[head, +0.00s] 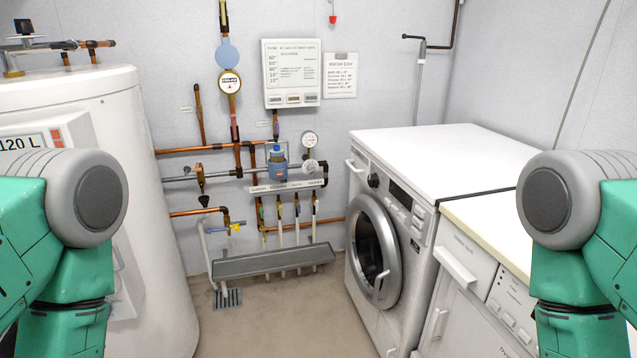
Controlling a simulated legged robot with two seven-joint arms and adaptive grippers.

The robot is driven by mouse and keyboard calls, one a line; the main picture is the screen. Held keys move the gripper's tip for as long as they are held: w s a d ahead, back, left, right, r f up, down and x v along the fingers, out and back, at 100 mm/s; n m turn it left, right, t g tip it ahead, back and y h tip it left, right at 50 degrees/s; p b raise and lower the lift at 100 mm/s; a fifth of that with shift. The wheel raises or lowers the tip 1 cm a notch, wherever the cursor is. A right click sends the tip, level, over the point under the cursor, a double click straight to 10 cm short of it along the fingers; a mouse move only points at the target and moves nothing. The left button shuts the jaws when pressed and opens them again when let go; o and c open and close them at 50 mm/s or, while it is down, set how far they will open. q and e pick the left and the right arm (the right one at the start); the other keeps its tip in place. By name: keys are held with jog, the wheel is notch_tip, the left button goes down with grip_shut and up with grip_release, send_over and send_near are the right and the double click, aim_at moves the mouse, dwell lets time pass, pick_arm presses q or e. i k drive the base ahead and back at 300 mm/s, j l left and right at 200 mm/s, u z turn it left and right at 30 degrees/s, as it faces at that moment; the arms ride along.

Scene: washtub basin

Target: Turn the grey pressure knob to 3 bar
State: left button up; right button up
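A grey round knob (310,167) sits on the pipework on the back wall, just below a small white pressure gauge (309,139). The gauge's needle and numbers are too small to read. Green and grey links of my two arms show at the left and right edges. Neither gripper is in view, and nothing covers the knob.
A white tank (155,230) stands at the left. A washing machine (450,150) and a second white appliance (470,300) stand at the right. A grey trough (275,262) runs low along the wall below the pipes. The floor (290,320) between is clear.

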aim_at(312, 169)
jog(key=i+j+z, duration=0.15)
jog(key=i+z, duration=0.15)
jog(key=i+j+z, duration=0.25)
jog(key=z, duration=0.15)
jog(key=i+j+z, duration=0.2)
jog(key=j+z, duration=0.25)
jog(key=i+j+z, duration=0.2)
jog(key=z, duration=0.2)
jog(key=j, duration=0.1)
